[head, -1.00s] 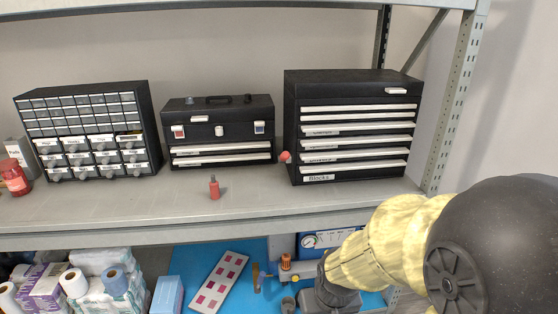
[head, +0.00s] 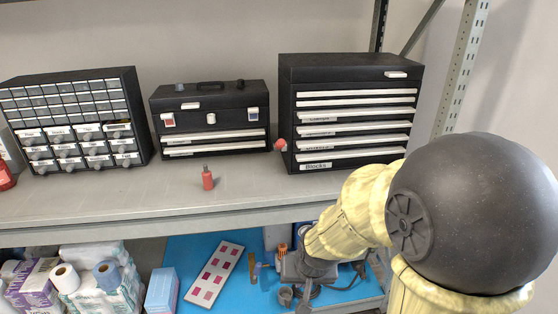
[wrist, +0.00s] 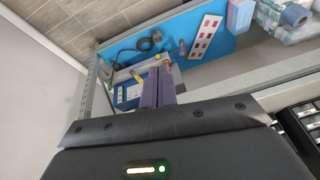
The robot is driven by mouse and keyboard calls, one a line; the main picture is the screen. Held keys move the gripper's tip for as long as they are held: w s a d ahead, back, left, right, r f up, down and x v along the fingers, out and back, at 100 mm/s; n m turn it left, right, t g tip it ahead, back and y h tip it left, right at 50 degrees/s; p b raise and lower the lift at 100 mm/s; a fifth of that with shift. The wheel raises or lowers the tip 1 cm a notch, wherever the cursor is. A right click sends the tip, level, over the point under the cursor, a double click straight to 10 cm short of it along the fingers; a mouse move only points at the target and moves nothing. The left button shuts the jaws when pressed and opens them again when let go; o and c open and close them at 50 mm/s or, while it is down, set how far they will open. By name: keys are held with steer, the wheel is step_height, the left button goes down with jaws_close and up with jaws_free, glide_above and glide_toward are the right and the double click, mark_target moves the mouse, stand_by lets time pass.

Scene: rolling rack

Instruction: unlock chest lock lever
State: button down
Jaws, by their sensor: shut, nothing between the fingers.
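The black tool chest (head: 345,74) with white-fronted drawers stands on the shelf at the right in the head view. A small red knob (head: 281,145), which looks like the lock lever's end, sticks out at its lower left edge. The lever's arm is too small to make out. My gripper (wrist: 160,70) shows in the wrist view with its two purple-grey fingers together and nothing between them. It is apart from the chest and the knob, which do not show in the wrist view. In the head view my arm hangs at the lower right, below the chest, and the fingers cannot be made out.
A smaller black toolbox (head: 215,120) and a drawer cabinet (head: 78,125) stand left of the chest. The shelf edge (head: 130,229) lies above a lower level with a blue mat (head: 183,252) and paper rolls.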

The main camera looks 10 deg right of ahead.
steer(key=w+a+f+m+t+y+b, duration=0.2)
steer(key=w+a+f+m+t+b, duration=0.15)
steer(key=w+a+m+b, duration=0.6)
steer(key=w+a+f+m+t+y, duration=0.25)
steer(key=w+m+t, duration=0.3)
steer(key=w, duration=0.95)
steer(key=w+d+r+m+t+h+b, duration=0.3)
steer(key=w+d+m+h, duration=0.1)
steer(key=m, duration=0.8)
steer(key=w+d+r+m+t+h+b, duration=0.3)
steer(key=d+m, duration=0.4)
steer(key=m, duration=0.5)
steer(key=shift+w+d+r+h, duration=0.2)
steer(key=shift+w+r+h, duration=0.6)
steer(key=shift+w, duration=0.45)
steer(key=shift+s+d, duration=0.1)
